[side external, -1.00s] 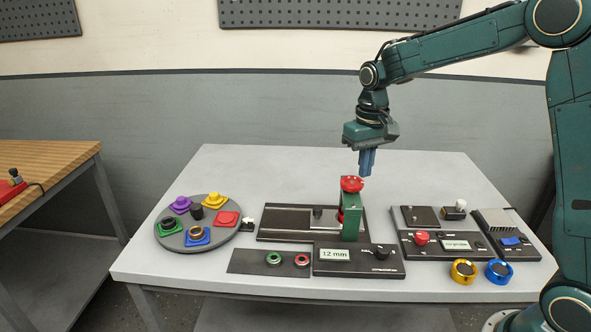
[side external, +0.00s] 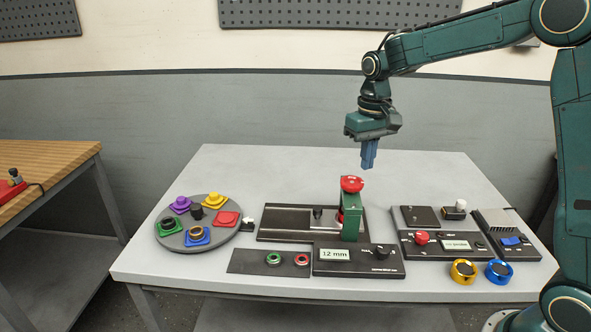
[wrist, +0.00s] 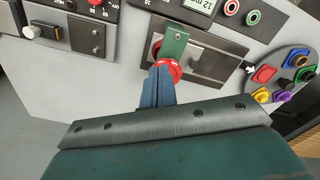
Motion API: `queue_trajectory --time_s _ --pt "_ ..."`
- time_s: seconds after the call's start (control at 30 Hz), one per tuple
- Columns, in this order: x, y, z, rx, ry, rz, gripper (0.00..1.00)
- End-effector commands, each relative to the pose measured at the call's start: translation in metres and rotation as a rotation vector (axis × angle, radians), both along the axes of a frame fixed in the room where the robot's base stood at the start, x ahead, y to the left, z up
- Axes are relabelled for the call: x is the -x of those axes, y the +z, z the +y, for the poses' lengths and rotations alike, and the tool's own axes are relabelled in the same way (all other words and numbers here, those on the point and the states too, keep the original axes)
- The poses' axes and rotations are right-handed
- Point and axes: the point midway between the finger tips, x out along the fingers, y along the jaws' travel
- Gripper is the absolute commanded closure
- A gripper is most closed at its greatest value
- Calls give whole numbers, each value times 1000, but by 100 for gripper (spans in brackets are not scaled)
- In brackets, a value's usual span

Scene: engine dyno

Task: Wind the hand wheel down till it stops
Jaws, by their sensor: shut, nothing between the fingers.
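The red hand wheel (side external: 352,184) sits on top of a green post (side external: 351,217) on a dark base plate (side external: 280,224). In the wrist view the red wheel (wrist: 168,70) shows just beyond my fingertips, partly hidden by them. My gripper (side external: 367,167) is shut and empty, pointing down above the wheel and slightly to its right. A small gap shows between fingertips and wheel in the side view. In the wrist view my gripper's blue fingers (wrist: 160,72) are together. A display (side external: 335,254) in front of the post reads 12 mm.
A round grey turntable (side external: 184,215) with several coloured pieces stands at the left. Control panels (side external: 440,246) with knobs stand at the right, with yellow (side external: 463,271) and blue (side external: 498,271) rings in front. The table behind the post is clear.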

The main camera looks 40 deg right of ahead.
Motion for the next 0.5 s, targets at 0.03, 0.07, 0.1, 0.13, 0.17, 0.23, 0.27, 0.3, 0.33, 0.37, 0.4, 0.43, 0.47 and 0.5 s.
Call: queue_trajectory --time_s 0.03,0.07,0.1,0.13,0.17,0.23,0.27,0.3,0.33,0.37,0.4,0.43,0.47,0.5 --pt "0 -3 0 0 0 1 100" --pt "0 -4 0 0 0 1 100" --pt "0 -6 0 -1 0 2 100" --pt "0 -8 0 -1 0 2 100" --pt "0 -10 0 -1 0 2 100" --pt "0 -16 0 -1 0 3 100" --pt "1 -19 0 -1 0 4 100" --pt "1 -23 0 -1 0 4 100" --pt "0 -26 0 -1 0 3 100" --pt "0 -28 0 -1 0 3 100" --pt "0 -32 0 -1 0 3 100" --pt "1 -35 0 -1 0 3 100" --pt "1 -38 0 -1 0 3 100" --pt "1 -42 0 -1 0 4 100"
